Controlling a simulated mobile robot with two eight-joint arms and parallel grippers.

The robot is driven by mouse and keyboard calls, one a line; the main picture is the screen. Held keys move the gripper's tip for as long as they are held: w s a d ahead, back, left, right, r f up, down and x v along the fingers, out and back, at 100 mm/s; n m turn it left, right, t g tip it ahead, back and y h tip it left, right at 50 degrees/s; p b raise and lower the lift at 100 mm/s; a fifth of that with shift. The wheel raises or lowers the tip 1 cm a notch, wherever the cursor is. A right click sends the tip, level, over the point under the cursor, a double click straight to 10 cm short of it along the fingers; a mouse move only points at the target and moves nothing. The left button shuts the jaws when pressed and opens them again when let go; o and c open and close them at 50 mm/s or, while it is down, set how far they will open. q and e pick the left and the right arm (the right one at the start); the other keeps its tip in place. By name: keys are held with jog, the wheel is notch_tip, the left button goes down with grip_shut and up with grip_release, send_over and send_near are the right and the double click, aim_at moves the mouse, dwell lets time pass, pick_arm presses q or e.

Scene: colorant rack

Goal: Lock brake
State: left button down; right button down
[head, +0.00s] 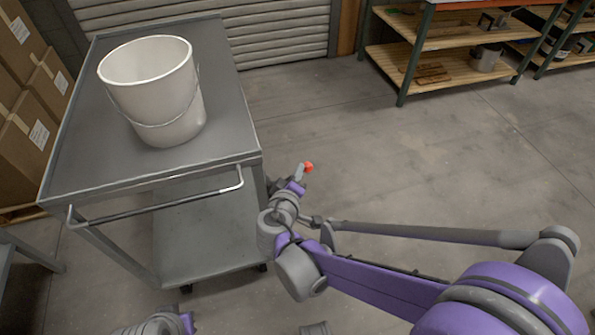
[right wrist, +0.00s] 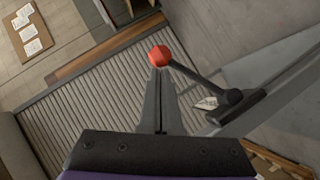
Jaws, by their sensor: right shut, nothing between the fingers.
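The brake lever (right wrist: 205,82) is a dark rod with a red ball knob (right wrist: 160,55) at its end, in the right wrist view. It runs from the knob down right to a dark pivot. The red knob (head: 308,167) also shows in the head view, right of the grey cart (head: 215,240). My right gripper (right wrist: 158,72) is shut and empty. Its fingertips are right at the knob; I cannot tell whether they touch. In the head view my right gripper (head: 300,172) is beside the cart's near right corner. A grey and purple part of my left arm shows at the bottom edge; its fingers are not clear.
A white bucket (head: 155,95) stands on the cart top. A push handle (head: 155,205) runs along the cart's near side. Cardboard boxes (head: 25,125) are stacked at the left. Wooden shelves (head: 450,75) stand at the back right. The floor right of the cart is clear.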

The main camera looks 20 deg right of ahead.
jog(key=shift+d+f+m, duration=0.2)
jog(key=shift+d+m, duration=0.1)
jog(key=shift+d, duration=0.05)
notch_tip(320, 180, down, 9)
jog(key=d+m+g+y+b, duration=0.1)
jog(key=d+m+y, duration=0.1)
jog(key=m+y, duration=0.1)
jog(key=shift+d+m+y+b, duration=0.3)
jog(key=shift+d+y+b, duration=0.05)
jog(key=shift+y, duration=0.45)
dwell(0.6)
